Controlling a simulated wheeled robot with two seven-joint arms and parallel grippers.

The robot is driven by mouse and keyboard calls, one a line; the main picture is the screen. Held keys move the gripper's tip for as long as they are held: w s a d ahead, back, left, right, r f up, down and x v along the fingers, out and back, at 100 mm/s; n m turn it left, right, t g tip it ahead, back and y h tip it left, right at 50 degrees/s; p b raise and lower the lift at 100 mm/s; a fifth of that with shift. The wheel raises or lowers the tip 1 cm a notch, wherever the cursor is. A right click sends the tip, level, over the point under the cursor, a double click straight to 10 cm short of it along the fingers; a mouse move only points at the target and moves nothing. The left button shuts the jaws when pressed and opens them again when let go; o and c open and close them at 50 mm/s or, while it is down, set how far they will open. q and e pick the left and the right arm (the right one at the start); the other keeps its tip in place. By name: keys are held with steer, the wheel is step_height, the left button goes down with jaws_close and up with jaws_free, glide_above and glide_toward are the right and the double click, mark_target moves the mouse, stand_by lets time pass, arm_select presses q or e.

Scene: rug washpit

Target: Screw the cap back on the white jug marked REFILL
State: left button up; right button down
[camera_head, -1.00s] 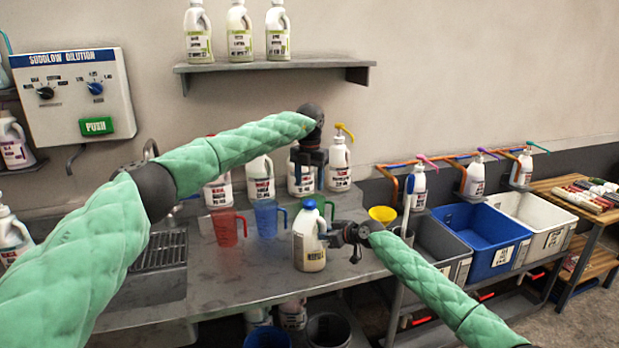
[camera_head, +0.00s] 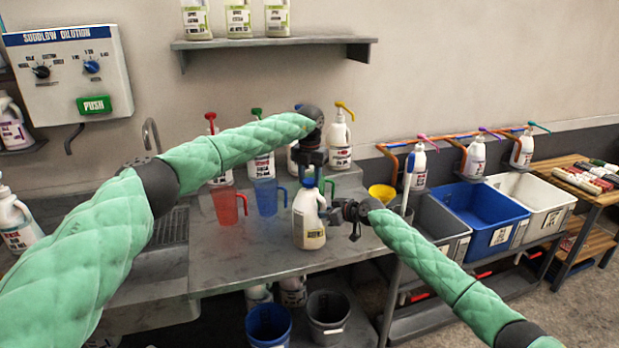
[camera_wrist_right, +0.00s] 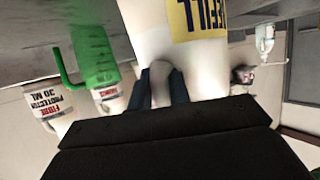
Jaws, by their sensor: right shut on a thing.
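The white jug (camera_head: 309,222) stands upright near the front of the grey counter (camera_head: 250,262). In the right wrist view the jug (camera_wrist_right: 207,70) is upside down, its yellow label reading "REFILL". My right gripper (camera_head: 331,212) is shut on the jug's handle, which shows between the fingers (camera_wrist_right: 163,88) in the wrist view. My left gripper (camera_head: 314,174) points down directly over the jug's mouth. A small blue-green cap (camera_head: 308,183) shows at the jug's top, by the left fingertips. The fingers partly hide it, so I cannot tell its seating or whether they grip it.
A red measuring jug (camera_head: 227,205) and a blue one (camera_head: 267,197) stand left of the white jug. A green one (camera_wrist_right: 92,52) shows in the wrist view. Pump bottles (camera_head: 339,145) stand behind. A blue bin (camera_head: 478,213) is at the right. The counter front is clear.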

arm_select(q)
steer(key=c, duration=0.4)
steer(key=shift+o, duration=0.2)
steer(key=o, duration=1.1)
steer(key=shift+o, duration=0.2)
steer(key=shift+r, duration=0.15)
step_height(320, 180, up, 12)
steer(key=shift+w, duration=0.1)
arm_select(e)
steer(key=c, duration=1.2)
jaws_free()
steer(key=shift+c, duration=0.2)
